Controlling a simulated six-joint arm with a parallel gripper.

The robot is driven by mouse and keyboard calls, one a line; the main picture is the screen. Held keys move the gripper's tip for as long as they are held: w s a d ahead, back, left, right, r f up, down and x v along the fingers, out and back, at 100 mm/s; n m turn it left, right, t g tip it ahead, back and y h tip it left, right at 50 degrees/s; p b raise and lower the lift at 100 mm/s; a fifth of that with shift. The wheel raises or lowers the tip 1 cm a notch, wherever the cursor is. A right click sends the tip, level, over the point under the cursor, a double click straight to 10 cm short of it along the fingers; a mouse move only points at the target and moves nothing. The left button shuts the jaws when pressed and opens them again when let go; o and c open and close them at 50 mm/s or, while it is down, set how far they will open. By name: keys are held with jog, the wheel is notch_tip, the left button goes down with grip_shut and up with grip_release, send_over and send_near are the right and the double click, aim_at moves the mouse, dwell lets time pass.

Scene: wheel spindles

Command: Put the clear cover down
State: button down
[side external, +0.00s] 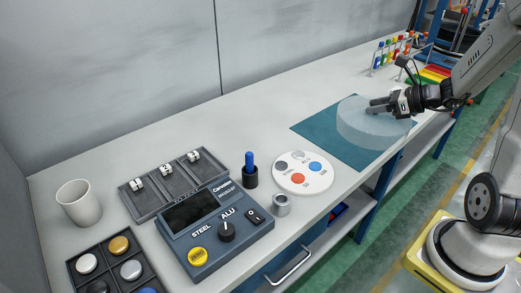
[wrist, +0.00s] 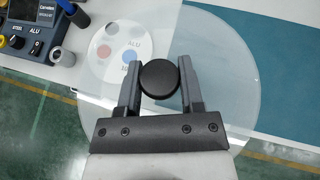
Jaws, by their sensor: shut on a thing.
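The clear cover (side external: 365,128) is a round, see-through dome with a dark knob on top. In the side external view it is over the teal mat (side external: 318,134), at the bench's front edge. In the wrist view the cover (wrist: 225,62) shows as a pale disc, and my gripper (wrist: 159,82) is shut on its black knob (wrist: 160,79). In the side external view my gripper (side external: 378,106) reaches in from the right. I cannot tell whether the cover's rim touches the mat or hangs just above it.
A white disc with coloured spots (side external: 302,173) lies left of the mat. Beside it are a blue-handled tool in a black holder (side external: 250,172), a metal ring (side external: 281,205) and a dark console (side external: 214,228). A colourful rack (side external: 392,50) stands at the back right.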

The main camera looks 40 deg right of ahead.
aim_at(363, 98)
jog(key=d, duration=0.2)
jog(key=d+m+h, duration=0.1)
jog(key=shift+d+r+m+h, duration=0.1)
jog(key=shift+d+m+h, duration=0.2)
jog(key=shift+d, duration=0.05)
jog(key=w+d+f, duration=0.1)
jog(key=w, duration=0.1)
jog(key=w+d+f, duration=0.1)
jog(key=w, duration=0.2)
jog(key=w+d+f, duration=0.2)
jog(key=w, duration=0.1)
jog(key=w+d+f, duration=0.2)
jog(key=w+f, duration=0.2)
jog(key=f, duration=0.1)
jog(key=shift+f, duration=0.2)
jog(key=shift+w+d+f, duration=0.1)
jog(key=shift+f, duration=0.8)
jog(key=shift+w+d+f, duration=0.1)
jog(key=shift+f, duration=0.8)
jog(key=shift+f, duration=0.2)
jog(key=shift+c, duration=1.2)
grip_release()
